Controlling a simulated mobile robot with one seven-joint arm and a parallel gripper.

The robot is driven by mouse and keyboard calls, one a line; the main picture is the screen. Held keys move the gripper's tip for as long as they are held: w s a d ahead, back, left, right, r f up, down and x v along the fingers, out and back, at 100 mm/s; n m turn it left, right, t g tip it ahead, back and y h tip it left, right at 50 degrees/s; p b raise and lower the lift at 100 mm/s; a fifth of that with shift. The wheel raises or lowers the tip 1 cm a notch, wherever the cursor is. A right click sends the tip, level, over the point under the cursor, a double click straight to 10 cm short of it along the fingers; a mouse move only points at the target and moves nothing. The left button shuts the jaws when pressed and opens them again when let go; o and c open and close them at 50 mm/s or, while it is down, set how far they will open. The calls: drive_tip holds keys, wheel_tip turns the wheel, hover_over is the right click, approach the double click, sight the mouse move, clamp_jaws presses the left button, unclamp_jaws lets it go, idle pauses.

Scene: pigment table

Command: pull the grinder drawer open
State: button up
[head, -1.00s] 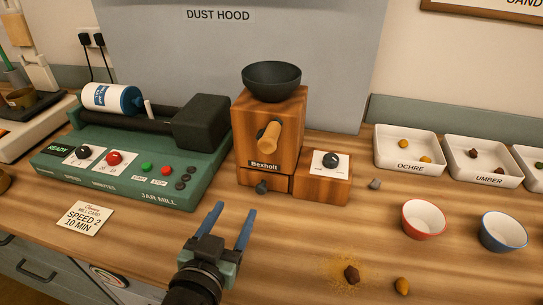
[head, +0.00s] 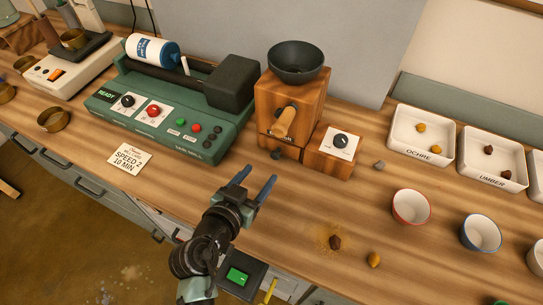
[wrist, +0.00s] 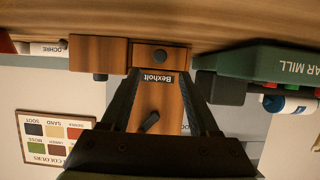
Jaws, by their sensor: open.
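The wooden grinder (head: 290,98), labelled Bexholt, stands at the back of the table with a dark bowl on top and a wooden crank on its front. Its drawer (wrist: 176,58) is low in the front face and looks shut. The drawer has a dark round knob (head: 276,154), which also shows in the wrist view (wrist: 160,56). My gripper (head: 258,177) is open and empty, in front of the knob and apart from it. In the upside-down wrist view, the knob lies between the directions of the two fingers (wrist: 160,78), beyond their tips.
A box with a dial (head: 333,152) adjoins the grinder's right side. The green jar mill (head: 170,125) stands left, with a card (head: 129,158) before it. A small grey lump (head: 379,165), a red-rimmed cup (head: 411,206) and a brown lump (head: 335,242) lie right.

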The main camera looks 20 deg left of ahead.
sight(274, 157)
drive_tip(key=x, duration=0.8)
drive_tip(key=shift+s, duration=0.1)
clamp_jaws()
idle(1.3)
